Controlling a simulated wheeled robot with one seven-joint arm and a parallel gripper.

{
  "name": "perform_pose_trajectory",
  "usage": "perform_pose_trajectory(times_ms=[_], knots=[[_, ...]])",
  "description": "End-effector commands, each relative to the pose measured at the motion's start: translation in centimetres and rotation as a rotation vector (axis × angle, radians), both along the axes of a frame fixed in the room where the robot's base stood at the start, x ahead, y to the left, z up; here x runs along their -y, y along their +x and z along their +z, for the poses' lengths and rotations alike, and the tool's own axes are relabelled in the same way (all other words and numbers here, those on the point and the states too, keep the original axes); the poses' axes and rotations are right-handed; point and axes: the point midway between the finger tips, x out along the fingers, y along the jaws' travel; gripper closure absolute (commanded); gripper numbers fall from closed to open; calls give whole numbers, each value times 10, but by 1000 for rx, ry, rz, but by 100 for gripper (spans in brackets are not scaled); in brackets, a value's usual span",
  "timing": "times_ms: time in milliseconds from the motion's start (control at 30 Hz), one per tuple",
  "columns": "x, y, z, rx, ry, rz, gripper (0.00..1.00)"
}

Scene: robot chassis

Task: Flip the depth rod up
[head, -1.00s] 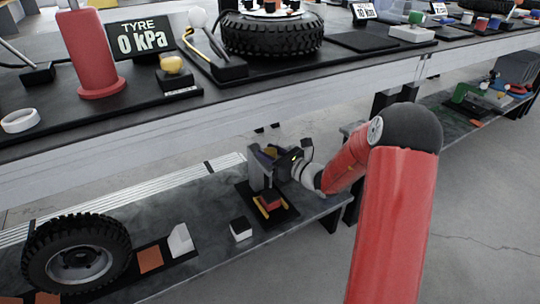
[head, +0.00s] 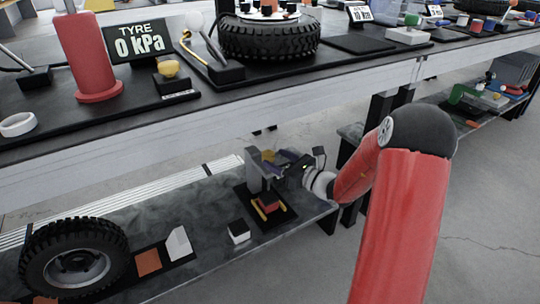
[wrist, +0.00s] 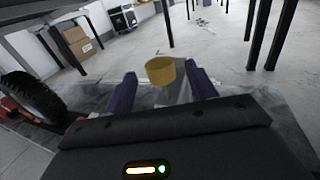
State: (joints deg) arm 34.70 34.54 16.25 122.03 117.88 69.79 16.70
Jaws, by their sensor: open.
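On the low shelf stands a small fixture with a grey upright (head: 254,172) on a black base plate (head: 283,215), with a red block (head: 268,203) and yellow parts at its foot. I cannot make out a separate depth rod in the head view. My gripper (head: 283,159) is beside the top of the upright, its purple fingers pointing left towards it. In the wrist view my gripper (wrist: 162,88) is open, and a yellow round piece (wrist: 160,71) shows between and beyond the fingertips. I cannot tell whether this piece belongs to the rod. Nothing is gripped.

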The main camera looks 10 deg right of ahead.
Motion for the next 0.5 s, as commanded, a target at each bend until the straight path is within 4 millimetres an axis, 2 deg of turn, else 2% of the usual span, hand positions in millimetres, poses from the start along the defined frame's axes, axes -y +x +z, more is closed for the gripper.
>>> perform_pose_trajectory(times_ms=[200,500], knots=[[17,-23,1,1,-1,0,44],[20,-27,0,1,1,1,44]])
